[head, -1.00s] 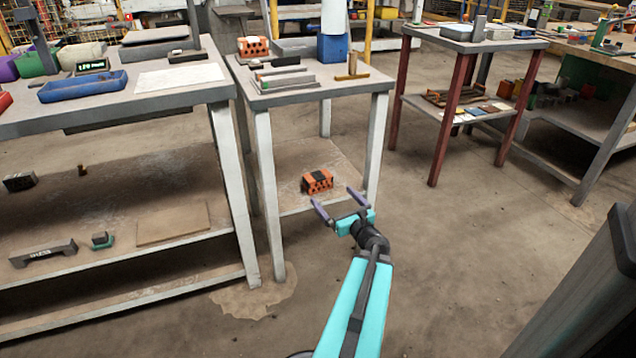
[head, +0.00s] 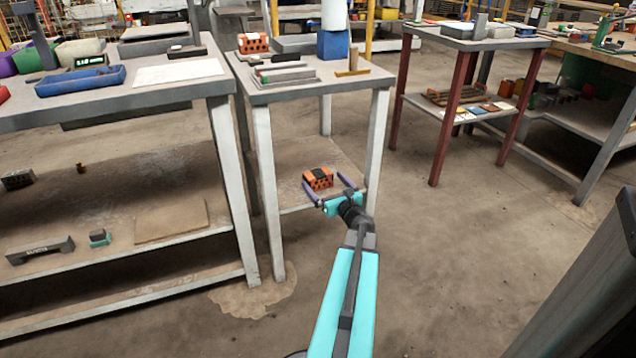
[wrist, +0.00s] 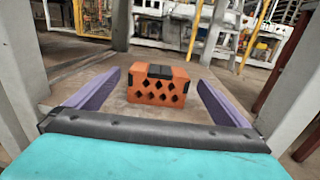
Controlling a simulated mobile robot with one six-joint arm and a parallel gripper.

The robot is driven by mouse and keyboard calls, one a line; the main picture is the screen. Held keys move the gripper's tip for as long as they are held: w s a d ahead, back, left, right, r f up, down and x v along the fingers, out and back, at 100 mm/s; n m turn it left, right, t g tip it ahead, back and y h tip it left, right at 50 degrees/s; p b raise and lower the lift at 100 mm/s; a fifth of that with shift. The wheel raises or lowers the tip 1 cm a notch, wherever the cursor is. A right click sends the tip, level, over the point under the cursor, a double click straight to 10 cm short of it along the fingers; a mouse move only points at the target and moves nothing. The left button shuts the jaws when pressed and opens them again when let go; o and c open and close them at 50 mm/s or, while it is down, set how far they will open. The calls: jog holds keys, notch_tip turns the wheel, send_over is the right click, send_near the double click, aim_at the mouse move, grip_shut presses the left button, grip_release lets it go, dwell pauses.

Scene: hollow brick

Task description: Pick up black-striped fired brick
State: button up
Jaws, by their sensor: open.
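The black-striped fired brick (head: 318,178) is orange with dark holes in its front face and a black band across its top. It sits on the lower shelf (head: 290,160) of the small middle table. In the wrist view the brick (wrist: 158,88) stands ahead, between the lines of my two purple fingers. My gripper (head: 327,188) is open and empty, just in front of the brick at the shelf's front edge. The fingers appear on either side of the brick's front, with visible gaps at both sides.
White table legs (head: 268,200) and (head: 375,150) flank the shelf opening. The tabletop (head: 300,90) above holds another orange brick (head: 252,43), grey blocks and a blue block (head: 333,44). The shelf around the striped brick is clear. A red-legged table (head: 455,120) stands right.

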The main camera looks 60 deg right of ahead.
aim_at(321, 178)
jog(key=shift+w, duration=0.15)
jog(key=b+x, duration=0.2)
jog(key=x, duration=0.1)
jog(key=shift+w+d+f, duration=0.15)
jog(key=shift+x, duration=0.8)
jog(key=shift+c, duration=0.3)
jog(key=c, duration=1.3)
jog(key=shift+r, duration=0.3)
